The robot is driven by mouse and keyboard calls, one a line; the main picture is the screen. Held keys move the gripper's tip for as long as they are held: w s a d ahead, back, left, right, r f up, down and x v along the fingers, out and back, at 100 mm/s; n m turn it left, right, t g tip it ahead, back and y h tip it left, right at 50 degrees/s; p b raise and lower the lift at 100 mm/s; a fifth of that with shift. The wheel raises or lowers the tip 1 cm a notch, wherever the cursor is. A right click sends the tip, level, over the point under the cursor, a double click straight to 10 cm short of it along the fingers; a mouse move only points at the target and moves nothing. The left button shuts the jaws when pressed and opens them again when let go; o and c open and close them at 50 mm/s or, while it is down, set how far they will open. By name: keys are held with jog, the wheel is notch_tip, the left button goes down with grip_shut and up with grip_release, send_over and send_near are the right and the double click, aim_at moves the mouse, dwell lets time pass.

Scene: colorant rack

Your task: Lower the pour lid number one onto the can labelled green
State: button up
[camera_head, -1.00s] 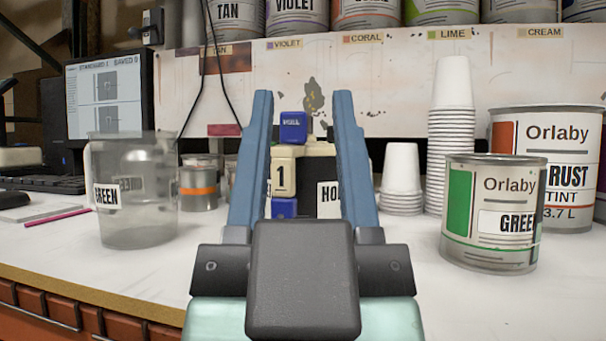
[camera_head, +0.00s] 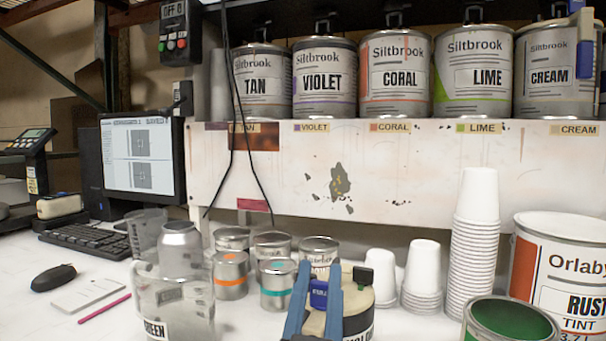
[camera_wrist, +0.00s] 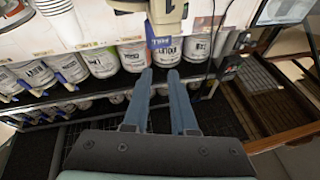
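The cream pour lid (camera_head: 362,300) sits on a dark container at the bottom centre of the head view, with a blue tab (camera_head: 319,293) at its front. The container's label is mostly cut off. The blue tab also shows in the wrist view (camera_wrist: 163,43), just beyond the fingertips. My gripper (camera_head: 319,268) has its two blue fingers apart, one on each side of the tab in the head view; contact cannot be made out. The wrist view shows a gap between the fingers (camera_wrist: 160,74). The open can (camera_head: 512,322) with green inside stands at bottom right, its label out of frame.
A stack of white cups (camera_head: 472,245) and the RUST tint can (camera_head: 565,270) stand right of the lid. Small tins (camera_head: 230,275) and a clear GREEN jug (camera_head: 172,295) stand left. A shelf board (camera_head: 300,170) with paint cans runs behind.

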jog(key=r+p, duration=0.1)
jog(key=p, duration=0.1)
jog(key=w+g+p, duration=0.1)
jog(key=p, duration=0.1)
jog(key=shift+w+a+r, duration=0.3)
jog(key=shift+r, duration=0.05)
jog(key=p, duration=0.2)
jog(key=g+p, duration=0.1)
jog(key=p, duration=0.2)
jog(key=shift+w+a+r+g, duration=0.1)
jog(key=shift+w+a+g, duration=0.1)
jog(key=shift+w+g, duration=0.15)
jog(key=p, duration=0.2)
jog(key=g+p, duration=0.1)
jog(key=p, duration=0.2)
jog(key=shift+w+a+r+m+h, duration=0.1)
jog(key=shift+w+a+m+h, duration=0.1)
jog(key=shift+m+h, duration=0.1)
jog(key=s+g+h+p, duration=0.2)
jog(key=s+g+p, duration=0.35)
jog(key=p, duration=1.85)
jog(key=p+x, duration=0.1)
jog(key=x, duration=0.3)
jog(key=p+x, duration=0.1)
jog(key=x, duration=0.3)
jog(key=p+x, duration=0.1)
jog(key=x, duration=0.3)
jog(key=shift+w+a, duration=0.2)
jog(key=shift+w, duration=0.35)
grip_shut()
